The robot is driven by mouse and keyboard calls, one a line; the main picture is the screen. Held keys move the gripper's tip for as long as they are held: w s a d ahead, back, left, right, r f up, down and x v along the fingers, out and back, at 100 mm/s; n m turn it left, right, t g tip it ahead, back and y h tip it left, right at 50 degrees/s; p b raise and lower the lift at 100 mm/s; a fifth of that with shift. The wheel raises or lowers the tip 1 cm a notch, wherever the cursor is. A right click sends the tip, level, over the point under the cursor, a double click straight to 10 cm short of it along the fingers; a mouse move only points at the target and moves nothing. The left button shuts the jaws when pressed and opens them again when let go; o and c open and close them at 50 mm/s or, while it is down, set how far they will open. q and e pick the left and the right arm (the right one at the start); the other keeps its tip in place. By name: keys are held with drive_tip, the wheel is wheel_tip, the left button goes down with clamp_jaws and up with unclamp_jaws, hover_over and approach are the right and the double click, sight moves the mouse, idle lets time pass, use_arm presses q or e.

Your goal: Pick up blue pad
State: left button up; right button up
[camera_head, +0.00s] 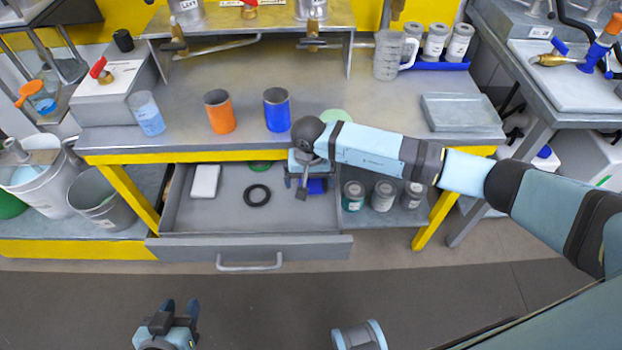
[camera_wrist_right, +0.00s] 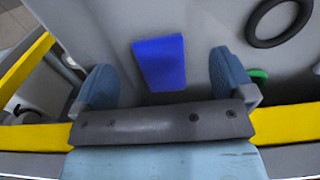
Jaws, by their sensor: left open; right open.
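The blue pad (camera_head: 317,186) lies flat in the open drawer, near its right side. In the right wrist view the blue pad (camera_wrist_right: 160,63) shows whole, between and a little beyond the two fingertips. My right gripper (camera_head: 302,180) is over the drawer, just left of and above the pad. In the right wrist view my right gripper (camera_wrist_right: 160,78) is open and empty, with a finger on each side of the pad and clear of it. My left gripper (camera_head: 180,306) is open and empty, low in the picture, in front of the drawer and over the floor.
The drawer (camera_head: 225,215) also holds a white block (camera_head: 205,181), a black ring (camera_head: 256,195) and a green ring (camera_head: 259,166). The yellow bench edge (camera_head: 230,156) runs above the drawer's back. Several cans (camera_head: 383,195) stand right of the drawer. Orange (camera_head: 220,112) and blue (camera_head: 277,110) cups stand on the bench.

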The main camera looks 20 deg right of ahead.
sight(312, 192)
drive_tip(key=f, duration=0.5)
drive_tip(key=shift+d+f+b, duration=0.3)
drive_tip(key=shift+f+b, duration=0.05)
drive_tip(key=shift+f, duration=0.05)
drive_tip(key=c, duration=0.9)
